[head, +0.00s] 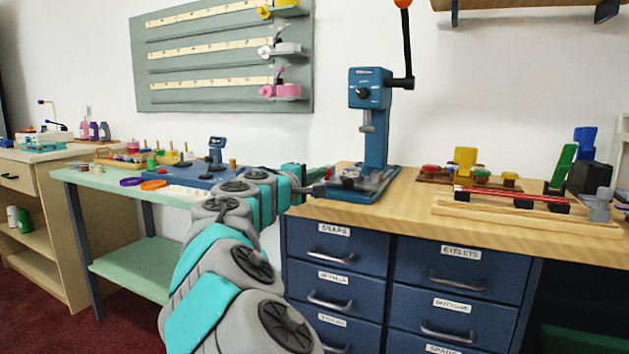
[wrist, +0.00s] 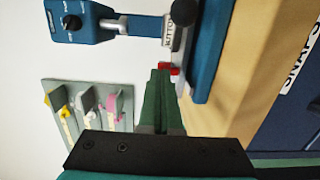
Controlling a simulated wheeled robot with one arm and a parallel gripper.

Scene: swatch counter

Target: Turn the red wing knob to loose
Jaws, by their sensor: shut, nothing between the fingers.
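The red wing knob (wrist: 175,71) shows as a small red shape in the wrist view, beside the base of the blue press (wrist: 206,60) and just past my fingertips. It is partly hidden by the fingers, and I cannot tell its setting. In the head view a small bit of the red knob (head: 330,171) shows at the left edge of the press base. My gripper (wrist: 160,74) is shut and empty, its green fingers pointing at the knob. I cannot tell whether they touch it. My gripper in the head view (head: 326,186) is low at the left of the press.
The blue press (head: 372,130) stands on the wooden counter (head: 420,208), with a black crank and orange ball on its right. A wooden rack (head: 540,217) is at the right. The green table (head: 100,183) at the left carries several small things. Labelled blue drawers (head: 460,278) are below.

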